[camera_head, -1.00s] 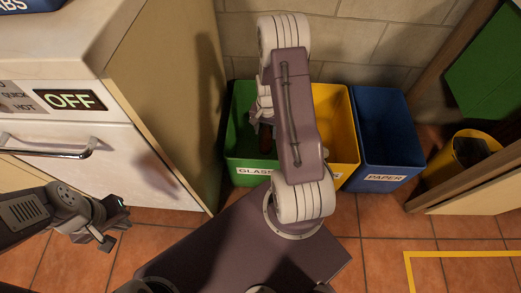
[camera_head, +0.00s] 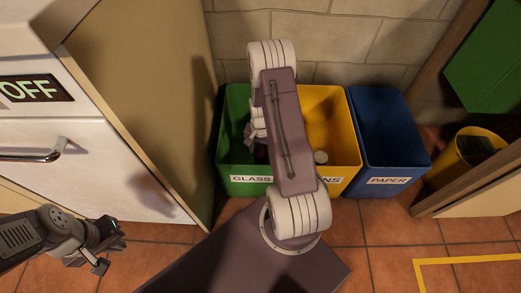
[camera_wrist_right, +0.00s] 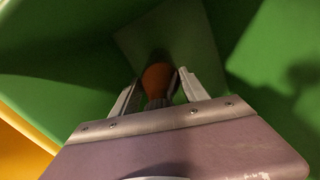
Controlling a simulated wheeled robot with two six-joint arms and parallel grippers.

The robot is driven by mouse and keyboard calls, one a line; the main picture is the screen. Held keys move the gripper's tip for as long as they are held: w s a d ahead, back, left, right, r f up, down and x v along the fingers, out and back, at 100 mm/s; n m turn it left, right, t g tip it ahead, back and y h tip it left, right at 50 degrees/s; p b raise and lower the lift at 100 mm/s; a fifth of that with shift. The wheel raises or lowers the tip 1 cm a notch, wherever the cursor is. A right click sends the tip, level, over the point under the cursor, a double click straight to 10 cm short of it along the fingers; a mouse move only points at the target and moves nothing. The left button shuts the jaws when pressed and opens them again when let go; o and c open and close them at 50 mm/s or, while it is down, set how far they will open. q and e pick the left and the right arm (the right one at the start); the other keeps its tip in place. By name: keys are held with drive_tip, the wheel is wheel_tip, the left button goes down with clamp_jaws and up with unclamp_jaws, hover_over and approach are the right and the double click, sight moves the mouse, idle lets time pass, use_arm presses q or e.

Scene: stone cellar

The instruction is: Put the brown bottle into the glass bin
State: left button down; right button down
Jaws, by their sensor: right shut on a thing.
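The green glass bin (camera_head: 235,187) stands on the floor against the wall, its front label partly covered by my right arm. In the right wrist view, my right gripper (camera_wrist_right: 159,79) is shut on the brown bottle (camera_wrist_right: 157,77). The bottle sits between the two fingers and points away from the camera, with green bin walls around it. In the head view, the right gripper is mostly hidden behind my arm, over the green bin. My left gripper (camera_head: 107,248) is at the lower left, apart from everything, with its fingers apart and empty.
A tall cabinet side (camera_head: 150,80) closes off the left. Tiled floor is clear at lower right.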

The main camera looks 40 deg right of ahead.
drive_tip(key=shift+f, duration=0.5)
drive_tip(key=c, duration=0.6)
unclamp_jaws()
wheel_tip(320, 180, up, 13)
drive_tip(key=p, duration=0.9)
drive_tip(key=shift+r, duration=0.2)
drive_tip(key=s+a+r+n, duration=0.3)
drive_tip(key=a+r, duration=0.1)
drive_tip(key=a, duration=0.1)
drive_tip(key=s+a+r+n, duration=0.2)
drive_tip(key=a+r+n, duration=0.2)
drive_tip(key=a+r, duration=0.1)
drive_tip(key=s+a+r+n+t, duration=0.1)
drive_tip(key=s+a+r+n, duration=0.2)
drive_tip(key=a+r, duration=0.2)
drive_tip(key=shift+s+a+r+n, duration=0.15)
drive_tip(key=shift+a+n, duration=0.05)
drive_tip(key=shift+a, duration=0.3)
drive_tip(key=shift+s+a+r+n, duration=0.1)
drive_tip(key=shift+s+a+n, duration=0.1)
drive_tip(key=shift+a, duration=0.25)
drive_tip(key=shift+w, duration=0.1)
